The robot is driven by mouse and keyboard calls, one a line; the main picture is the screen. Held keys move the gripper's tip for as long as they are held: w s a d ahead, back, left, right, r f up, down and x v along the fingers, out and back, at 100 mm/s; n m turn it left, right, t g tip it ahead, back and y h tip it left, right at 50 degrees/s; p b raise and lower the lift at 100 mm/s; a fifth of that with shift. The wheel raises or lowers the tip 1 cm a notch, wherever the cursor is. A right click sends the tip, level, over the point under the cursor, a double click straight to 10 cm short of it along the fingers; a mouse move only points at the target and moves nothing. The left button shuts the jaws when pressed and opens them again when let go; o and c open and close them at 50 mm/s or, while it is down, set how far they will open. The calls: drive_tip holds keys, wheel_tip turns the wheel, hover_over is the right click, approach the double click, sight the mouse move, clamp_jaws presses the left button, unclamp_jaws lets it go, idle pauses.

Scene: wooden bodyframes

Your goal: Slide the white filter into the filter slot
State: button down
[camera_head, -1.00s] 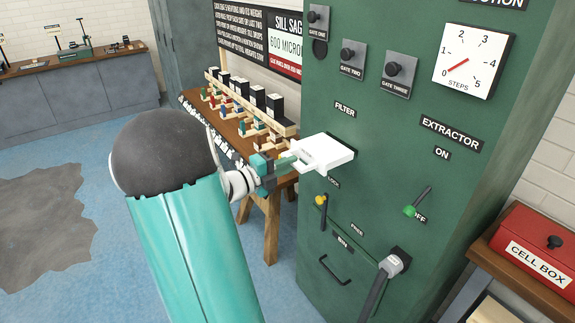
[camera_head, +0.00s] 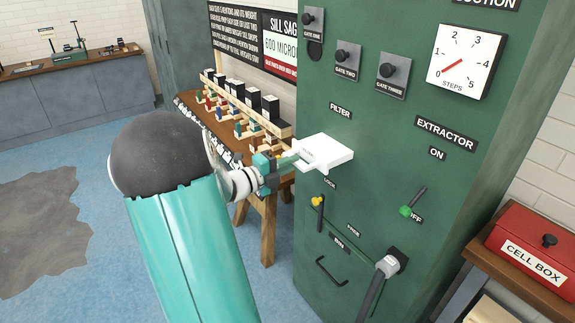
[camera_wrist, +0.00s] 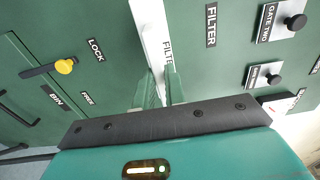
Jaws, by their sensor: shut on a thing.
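The white filter (camera_head: 326,152) is a flat white block at the front of the green cabinet, below the FILTER label (camera_head: 340,112). My gripper (camera_head: 290,160) is shut on the filter's near end. In the wrist view the gripper's fingers (camera_wrist: 160,88) close on the white filter (camera_wrist: 152,35), which has partly visible lettering. The filter lies against the cabinet face where the slot is. The slot opening is hidden behind the filter, and I cannot tell how deep the filter sits in it.
Below the filter is a yellow-knobbed lock lever (camera_head: 317,203). A green-tipped extractor lever (camera_head: 406,211) is at right, and a bin handle (camera_head: 331,272) is lower down. A wooden bench (camera_head: 262,195) with colored parts stands behind my gripper. A red cell box (camera_head: 530,243) is at far right.

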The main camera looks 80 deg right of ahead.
sight(317, 153)
drive_tip(key=shift+x, duration=5)
drive_tip(key=c, duration=1.4)
unclamp_jaws()
drive_tip(key=shift+a, duration=0.1)
drive_tip(key=v, duration=1.3)
drive_tip(key=shift+w+a, duration=0.2)
drive_tip(key=shift+w, duration=0.05)
